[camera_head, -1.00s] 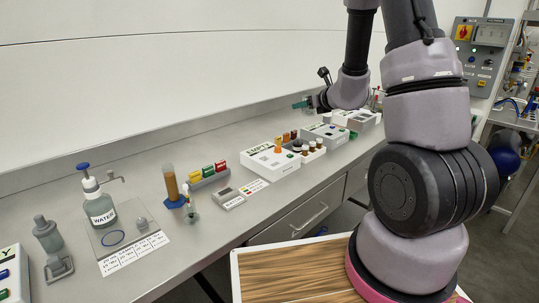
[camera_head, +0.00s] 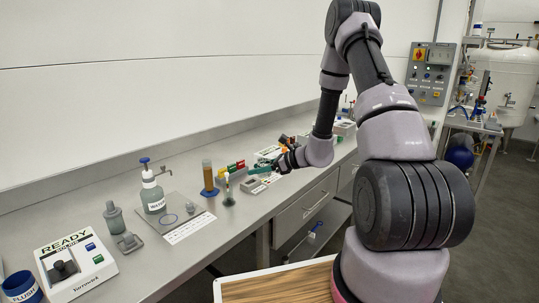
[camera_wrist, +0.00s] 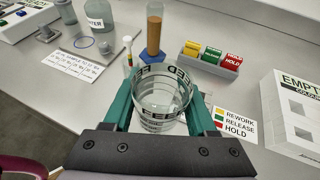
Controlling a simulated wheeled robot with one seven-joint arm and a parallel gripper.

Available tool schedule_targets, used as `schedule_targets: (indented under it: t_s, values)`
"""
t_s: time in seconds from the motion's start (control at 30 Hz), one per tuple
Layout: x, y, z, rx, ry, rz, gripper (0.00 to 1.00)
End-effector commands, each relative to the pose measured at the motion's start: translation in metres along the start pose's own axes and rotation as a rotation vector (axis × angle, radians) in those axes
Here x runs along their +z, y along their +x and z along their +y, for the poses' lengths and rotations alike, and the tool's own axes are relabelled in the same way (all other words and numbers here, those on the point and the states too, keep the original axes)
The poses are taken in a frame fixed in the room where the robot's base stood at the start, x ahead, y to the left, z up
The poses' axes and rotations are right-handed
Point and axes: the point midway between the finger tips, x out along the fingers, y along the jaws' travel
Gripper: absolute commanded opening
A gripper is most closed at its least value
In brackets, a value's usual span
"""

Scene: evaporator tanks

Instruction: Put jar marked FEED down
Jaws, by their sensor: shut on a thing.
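The jar marked FEED (camera_wrist: 160,102) is a clear glass jar with black lettering around it, seen from above in the wrist view. My gripper (camera_wrist: 158,98) is shut on it, with a green finger on each side. The jar is over the bench, and I cannot tell how far above it. It looks empty. In the head view my gripper (camera_head: 265,165) is above the bench near the small grey device, and the jar cannot be made out there.
A block of coloured tags (camera_wrist: 212,58), an amber cylinder on a blue foot (camera_wrist: 154,35) and a white EMPTY box (camera_wrist: 290,108) stand close by. The WATER bottle (camera_head: 153,195), READY box (camera_head: 75,265) and FLUSH cup (camera_head: 22,289) are at left. Bare bench (camera_head: 235,222) lies along the front.

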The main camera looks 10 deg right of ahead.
Motion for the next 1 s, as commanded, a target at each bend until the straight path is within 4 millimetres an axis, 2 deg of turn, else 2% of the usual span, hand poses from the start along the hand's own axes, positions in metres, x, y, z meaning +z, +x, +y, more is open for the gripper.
schedule_targets:
  t_s: [0.3, 0.47, 0.7, 1.0]
  values:
    - [-0.049, 0.024, 0.006, 0.042, -0.015, 0.002, 0.0]
    - [-0.062, 0.029, 0.006, 0.041, -0.015, 0.002, 0.0]
    - [-0.093, 0.042, 0.006, 0.04, -0.015, 0.002, 0.0]
    - [-0.096, 0.043, 0.006, 0.039, -0.017, 0.002, 0.0]
